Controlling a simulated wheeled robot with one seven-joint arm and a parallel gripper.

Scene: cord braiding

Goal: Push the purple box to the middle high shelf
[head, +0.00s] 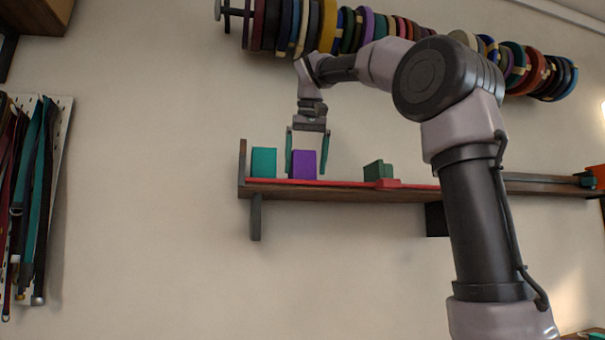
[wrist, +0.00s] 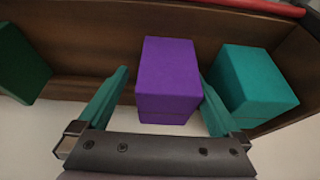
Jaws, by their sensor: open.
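The purple box (head: 303,164) stands upright on the wooden wall shelf (head: 340,193), near its left end. My gripper (head: 306,172) points down over it with its fingers open, one on each side of the box. In the wrist view the purple box (wrist: 167,80) sits between the two teal fingertips (wrist: 160,88). The right finger is close to the box; I cannot tell whether it touches. A wider gap shows on the left.
A teal box (head: 264,162) stands just left of the purple one, and a dark green box (head: 378,170) stands farther right. A red strip (head: 400,186) runs along the shelf's front edge. Rolls of coloured cord (head: 330,25) hang above. Free shelf room shows between purple and green.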

